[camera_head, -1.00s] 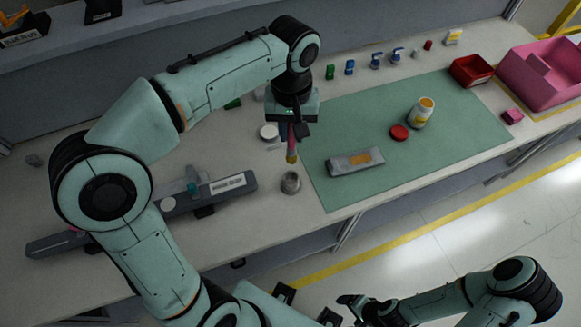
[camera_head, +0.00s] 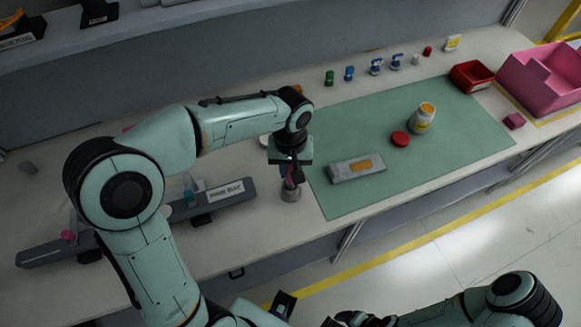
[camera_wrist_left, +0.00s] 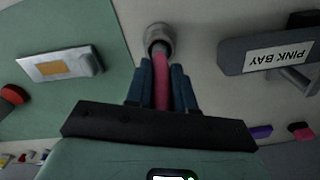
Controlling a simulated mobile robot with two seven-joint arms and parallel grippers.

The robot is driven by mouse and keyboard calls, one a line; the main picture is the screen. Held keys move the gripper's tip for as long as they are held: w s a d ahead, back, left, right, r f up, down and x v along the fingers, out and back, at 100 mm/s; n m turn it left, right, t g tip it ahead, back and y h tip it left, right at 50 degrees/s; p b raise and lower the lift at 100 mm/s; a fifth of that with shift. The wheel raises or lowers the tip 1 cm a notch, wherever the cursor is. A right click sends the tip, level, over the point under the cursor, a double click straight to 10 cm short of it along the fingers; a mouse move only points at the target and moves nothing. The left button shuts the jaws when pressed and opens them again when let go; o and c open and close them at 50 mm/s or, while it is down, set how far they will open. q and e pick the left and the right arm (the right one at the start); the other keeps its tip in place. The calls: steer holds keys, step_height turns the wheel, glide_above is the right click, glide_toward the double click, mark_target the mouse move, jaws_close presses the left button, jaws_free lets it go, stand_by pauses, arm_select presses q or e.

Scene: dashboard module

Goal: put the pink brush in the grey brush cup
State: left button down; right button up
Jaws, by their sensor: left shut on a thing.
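My left gripper (camera_head: 290,176) is above the grey brush cup (camera_head: 290,194), close to its mouth. Its blue fingers are shut on the pink brush (camera_wrist_left: 161,82), which runs between them in the left wrist view. The brush's far end meets the mouth of the grey cup (camera_wrist_left: 158,36) and seems to be just inside; how deep I cannot tell. The cup stands upright on the bench, left of the green mat. My right gripper (camera_head: 348,319) is low at the bottom edge of the head view, away from the bench, and its jaws are unclear.
A grey rack (camera_head: 234,193) with a printed label is left of the cup; it reads "PINK BAY" in the wrist view. The green mat (camera_head: 340,202) holds a grey block (camera_head: 357,168), a red lid (camera_head: 400,138) and a jar (camera_head: 423,117). A pink bin (camera_head: 540,80) is far right.

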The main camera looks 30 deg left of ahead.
arm_select(q)
steer(key=shift+f, duration=0.15)
steer(key=c, duration=1)
jaws_free()
steer(key=shift+o, duration=0.2)
arm_select(e)
steer(key=shift+f, duration=0.1)
arm_select(q)
steer(key=shift+r, duration=0.3)
step_height(320, 180, up, 12)
steer(key=shift+f+p, duration=0.1)
steer(key=shift+p, duration=0.85)
arm_select(e)
steer(key=shift+w+r, duration=0.35)
steer(key=shift+r, duration=0.3)
steer(key=shift+w+r, duration=0.35)
steer(key=shift+r, duration=0.25)
